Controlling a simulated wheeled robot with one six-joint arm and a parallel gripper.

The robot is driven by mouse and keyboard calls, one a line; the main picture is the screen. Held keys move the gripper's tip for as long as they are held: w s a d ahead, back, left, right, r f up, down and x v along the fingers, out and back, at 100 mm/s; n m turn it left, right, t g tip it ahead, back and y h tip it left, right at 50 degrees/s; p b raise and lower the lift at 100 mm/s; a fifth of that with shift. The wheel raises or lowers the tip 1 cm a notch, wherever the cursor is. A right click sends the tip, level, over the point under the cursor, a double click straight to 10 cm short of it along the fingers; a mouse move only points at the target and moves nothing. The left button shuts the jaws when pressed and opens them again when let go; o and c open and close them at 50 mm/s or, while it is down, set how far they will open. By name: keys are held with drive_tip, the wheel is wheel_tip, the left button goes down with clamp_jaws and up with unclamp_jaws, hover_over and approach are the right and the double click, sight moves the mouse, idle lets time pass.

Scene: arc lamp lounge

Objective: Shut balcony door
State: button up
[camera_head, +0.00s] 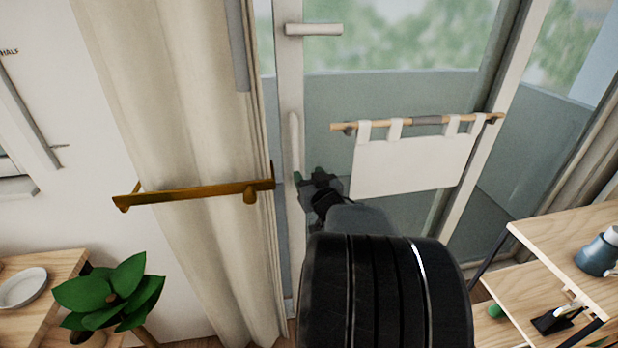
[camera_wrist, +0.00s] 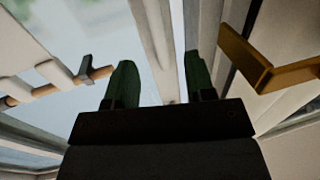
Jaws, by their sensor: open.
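The balcony door (camera_head: 290,80) is a glazed leaf with a pale frame, seen in the head view. A lever handle (camera_head: 313,29) sits high on its left stile, with a vertical pull bar (camera_head: 294,140) below. I cannot tell how far the door stands open. My gripper (camera_head: 308,180) is at the left stile, near the lower end of the pull bar. In the wrist view its green fingers are apart, and my gripper (camera_wrist: 160,72) has the pale door stile (camera_wrist: 157,45) showing between and beyond the fingertips. Contact cannot be told.
A brass curtain holdback (camera_head: 200,193) crosses the beige curtain (camera_head: 165,110) left of the door. A wooden rod (camera_head: 345,126) with a white cloth (camera_head: 410,165) hangs across the door. A wooden shelf (camera_head: 560,235) stands right; a plant (camera_head: 110,290) is lower left.

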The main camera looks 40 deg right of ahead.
drive_tip(key=shift+c, duration=0.2)
drive_tip(key=shift+s+d+f, duration=0.1)
drive_tip(key=shift+d, duration=0.1)
drive_tip(key=shift+c, duration=0.8)
drive_tip(key=s+d+f, duration=0.1)
drive_tip(key=d, duration=0.1)
drive_tip(key=s+d+f+m+g+h+b, duration=0.1)
drive_tip(key=d+f, duration=0.1)
drive_tip(key=d, duration=0.1)
drive_tip(key=s+d+f+m+h+b, duration=0.1)
drive_tip(key=d, duration=0.2)
drive_tip(key=shift+s+d+f, duration=0.2)
drive_tip(key=shift+s+f, duration=0.1)
drive_tip(key=c, duration=0.5)
drive_tip(key=d+m, duration=0.1)
drive_tip(key=d+m+y, duration=0.1)
drive_tip(key=s+d, duration=0.1)
drive_tip(key=shift+s+d+f+m+b, duration=0.1)
drive_tip(key=shift+d+f+m+b, duration=0.05)
drive_tip(key=shift+f+m+b, duration=0.25)
clamp_jaws()
drive_tip(key=w+a+m+t+y+b, duration=0.1)
drive_tip(key=w+a+m+y, duration=0.2)
drive_tip(key=w, duration=0.3)
drive_tip(key=w+a+r+m+t+y+b, duration=0.1)
drive_tip(key=w+a+m+y, duration=0.1)
drive_tip(key=w+m+y, duration=0.2)
drive_tip(key=shift+w+a+r+m+y, duration=0.15)
drive_tip(key=shift+w+a+m+y, duration=0.25)
drive_tip(key=shift+w+m, duration=0.65)
